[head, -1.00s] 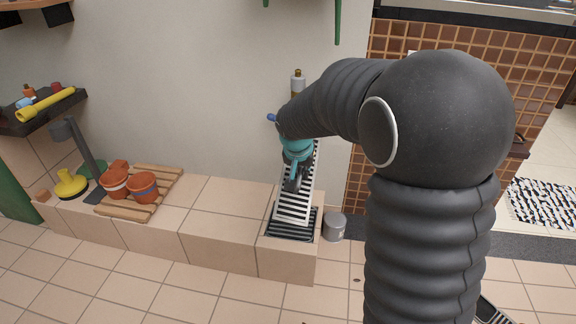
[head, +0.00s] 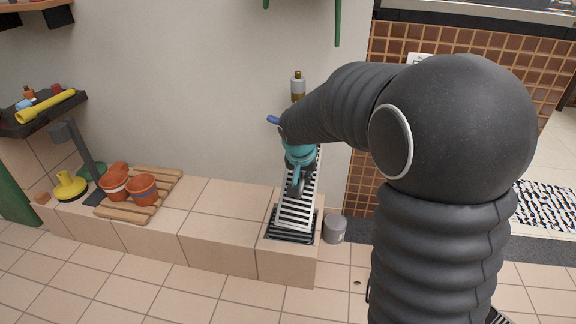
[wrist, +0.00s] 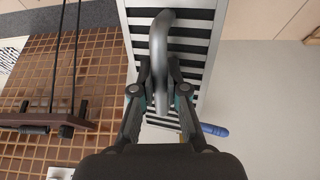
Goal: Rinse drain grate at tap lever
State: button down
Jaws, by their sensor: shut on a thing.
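The drain grate (head: 298,207), a long pale metal plate with dark slots, is tilted above the slotted drain opening at the right end of the tiled bench. My gripper (head: 294,192) is at its front face. In the wrist view my gripper (wrist: 160,92) is shut on a grey curved bar that seems to be the handle of the grate (wrist: 200,62). The blue tap lever (head: 273,120) juts from behind my arm near the wall; it also shows in the wrist view (wrist: 215,130).
A grey tin (head: 334,229) stands beside the bench's right end. A bottle (head: 298,86) is by the wall above my wrist. Terracotta pots (head: 143,188), a wooden rack (head: 165,188) and a yellow plunger-like thing (head: 69,186) occupy the left; the bench middle is clear.

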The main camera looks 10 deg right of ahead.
jog(key=shift+r, duration=0.15)
dwell(0.4)
jog(key=s+d+r+p, duration=0.1)
jog(key=s+r, duration=0.2)
jog(key=s, duration=0.1)
jog(key=shift+s+d+r, duration=0.25)
jog(key=shift+s+r, duration=0.1)
jog(key=shift+r, duration=0.05)
dwell(0.9)
